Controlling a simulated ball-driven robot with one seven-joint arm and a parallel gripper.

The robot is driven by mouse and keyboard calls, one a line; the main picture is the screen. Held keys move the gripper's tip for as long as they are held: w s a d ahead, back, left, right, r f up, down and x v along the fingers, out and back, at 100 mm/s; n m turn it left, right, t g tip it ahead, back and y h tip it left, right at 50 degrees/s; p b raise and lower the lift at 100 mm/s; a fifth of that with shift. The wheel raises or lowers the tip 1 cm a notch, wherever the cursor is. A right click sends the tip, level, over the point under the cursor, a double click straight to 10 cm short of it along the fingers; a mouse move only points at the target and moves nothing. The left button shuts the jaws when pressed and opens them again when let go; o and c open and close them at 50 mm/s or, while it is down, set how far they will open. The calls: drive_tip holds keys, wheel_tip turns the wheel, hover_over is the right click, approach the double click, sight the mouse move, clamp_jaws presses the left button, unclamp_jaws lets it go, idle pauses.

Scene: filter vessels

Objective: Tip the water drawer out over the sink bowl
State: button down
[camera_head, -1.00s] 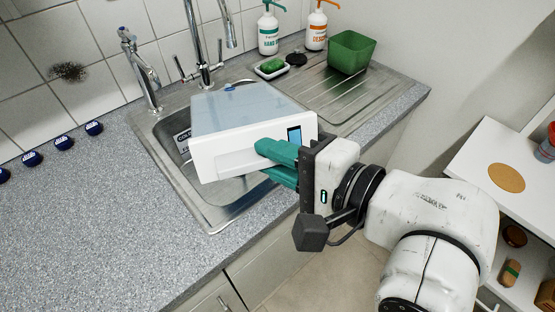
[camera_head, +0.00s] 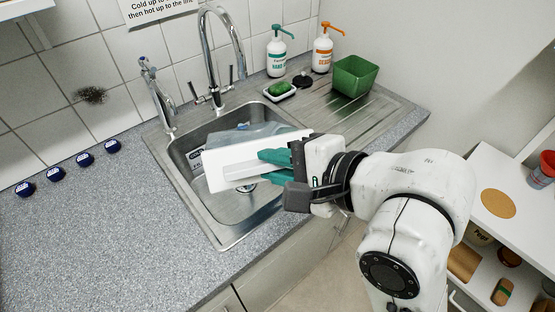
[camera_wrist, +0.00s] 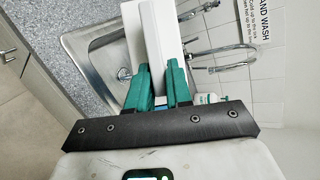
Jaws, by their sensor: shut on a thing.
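The water drawer (camera_head: 228,174) has a white front and a clear bluish body. It is over the sink bowl (camera_head: 223,218), tilted, with its front facing me and its body sloping down toward the back of the bowl. My gripper (camera_head: 272,166) is shut on the drawer's front handle from the right. In the wrist view, the green fingers (camera_wrist: 160,88) close on the white handle ridge of the drawer (camera_wrist: 153,35). The inside of the drawer is hidden, so I cannot tell whether water is in it. The bowl's drain shows partly below the drawer.
A tall chrome tap (camera_head: 212,60) and a smaller tap (camera_head: 157,90) stand behind the bowl. A soap dish (camera_head: 279,92), two pump bottles (camera_head: 277,55) and a green tub (camera_head: 354,77) are on the right. Several blue caps (camera_head: 84,159) lie left. The front-left worktop is clear.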

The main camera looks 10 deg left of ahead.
sight(268, 143)
drive_tip(key=shift+w+a+r+g+h+p, duration=0.2)
drive_tip(key=shift+w+r+p, duration=0.25)
drive_tip(key=shift+p, duration=0.7)
drive_tip(key=shift+w+a+r+g+h+p, duration=0.1)
drive_tip(key=shift+w+a+r+g+p, duration=0.3)
drive_tip(key=shift+p, duration=0.75)
drive_tip(key=w+r+p, duration=0.1)
drive_tip(key=p, duration=0.1)
drive_tip(key=r+p, duration=0.1)
drive_tip(key=p, duration=0.1)
drive_tip(key=shift+w+a+m+h, duration=0.35)
drive_tip(key=shift+m+h, duration=0.05)
drive_tip(key=shift+w+a+r+g, duration=0.1)
drive_tip(key=shift+w+a+g, duration=0.1)
drive_tip(key=shift+w+g, duration=0.2)
drive_tip(key=shift+w+a+r+h, duration=0.3)
drive_tip(key=shift+w+r, duration=0.2)
